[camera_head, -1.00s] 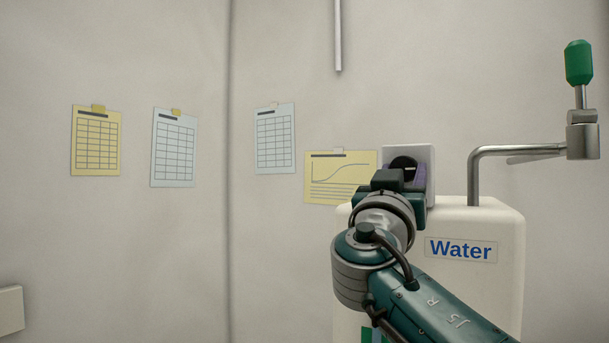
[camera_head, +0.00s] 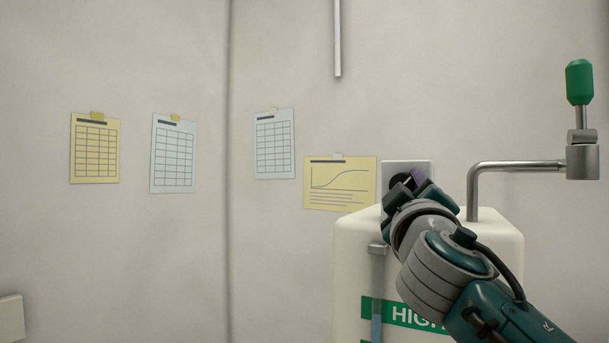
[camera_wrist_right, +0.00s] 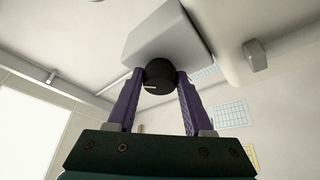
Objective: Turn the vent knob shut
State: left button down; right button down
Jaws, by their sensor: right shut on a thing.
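The vent knob (camera_wrist_right: 158,76) is a round black knob with a short white mark, on the face of a pale box (camera_wrist_right: 165,35). In the wrist view the mark lies nearly level at the knob's lower left. My right gripper (camera_wrist_right: 160,74) has its two purple fingers on either side of the knob, shut on it. In the head view the knob (camera_head: 400,180) shows only partly, beside a purple fingertip; my gripper hides the rest. My left gripper is in neither view.
The box stands behind a white tank (camera_head: 350,240) with a sight tube (camera_head: 377,280) and a green label (camera_head: 400,313). A bent metal pipe (camera_head: 515,165) with a green handle (camera_head: 579,82) rises at the right. Paper charts (camera_head: 173,152) hang on the wall.

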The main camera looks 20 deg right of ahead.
jog(key=n+y+p, duration=0.1)
jog(key=n+p, duration=0.1)
jog(key=p, duration=0.1)
jog(key=n+y+p, duration=0.1)
jog(key=n+p, duration=0.2)
jog(key=r+n+g+y+p, duration=0.1)
jog(key=n+p, duration=0.2)
jog(key=shift+s+p, duration=0.1)
jog(key=shift+p, duration=0.3)
jog(key=shift+d+f+n+g+p, duration=0.1)
jog(key=shift+n+g+p, duration=0.2)
jog(key=shift+n+p, duration=0.5)
jog(key=shift+c, duration=1.5)
grip_release()
jog(key=shift+f, duration=0.1)
